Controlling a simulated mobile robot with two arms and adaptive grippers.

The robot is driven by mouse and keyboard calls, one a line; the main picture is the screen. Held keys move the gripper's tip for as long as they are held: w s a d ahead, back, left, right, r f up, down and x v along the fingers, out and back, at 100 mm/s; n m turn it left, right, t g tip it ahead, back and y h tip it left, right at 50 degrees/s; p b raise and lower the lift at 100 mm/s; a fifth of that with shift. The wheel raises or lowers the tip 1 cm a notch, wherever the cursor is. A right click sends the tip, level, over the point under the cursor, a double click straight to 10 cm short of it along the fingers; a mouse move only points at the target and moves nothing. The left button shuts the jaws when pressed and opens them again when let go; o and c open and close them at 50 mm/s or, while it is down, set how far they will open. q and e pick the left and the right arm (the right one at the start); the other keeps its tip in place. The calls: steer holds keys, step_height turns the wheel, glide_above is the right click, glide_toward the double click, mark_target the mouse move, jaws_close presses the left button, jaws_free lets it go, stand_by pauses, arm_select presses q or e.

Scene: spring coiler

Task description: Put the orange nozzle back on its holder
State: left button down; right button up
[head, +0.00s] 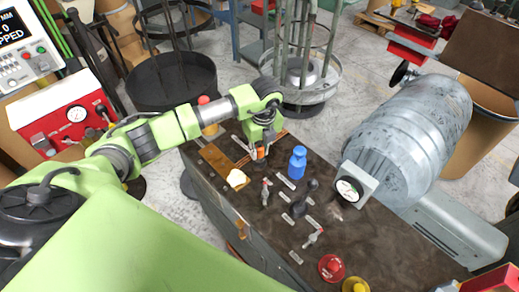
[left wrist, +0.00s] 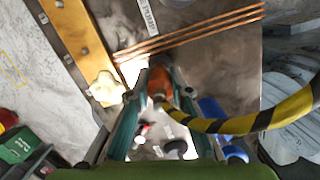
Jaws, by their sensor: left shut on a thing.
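My left gripper (head: 262,152) is above the far left part of the dark bench top (head: 400,235), pointing down. It is shut on the orange nozzle (left wrist: 158,83), which shows between the fingers in the left wrist view. In the head view only a small orange patch of the nozzle (head: 260,153) shows between the fingers. I cannot tell whether the nozzle touches the bench. I cannot make out its holder for certain. My right gripper is in neither view.
A blue bottle (head: 298,162) stands close to the right of my left gripper. A pale yellow lump (head: 237,179) is at the left edge. A yellow-black striped hose (left wrist: 270,118) crosses the wrist view.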

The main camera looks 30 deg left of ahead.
arm_select(q)
steer(key=shift+f, duration=0.35)
steer(key=c, duration=1.7)
jaws_free()
steer(key=shift+r, duration=0.15)
steer(key=r, duration=0.7)
steer(key=d+r, duration=0.1)
steer(key=r, duration=0.3)
steer(key=shift+s+d+r, duration=0.1)
steer(key=shift+s+r, duration=0.2)
steer(key=shift+s, duration=0.1)
step_height(320, 180, up, 13)
steer(key=p, duration=0.7)
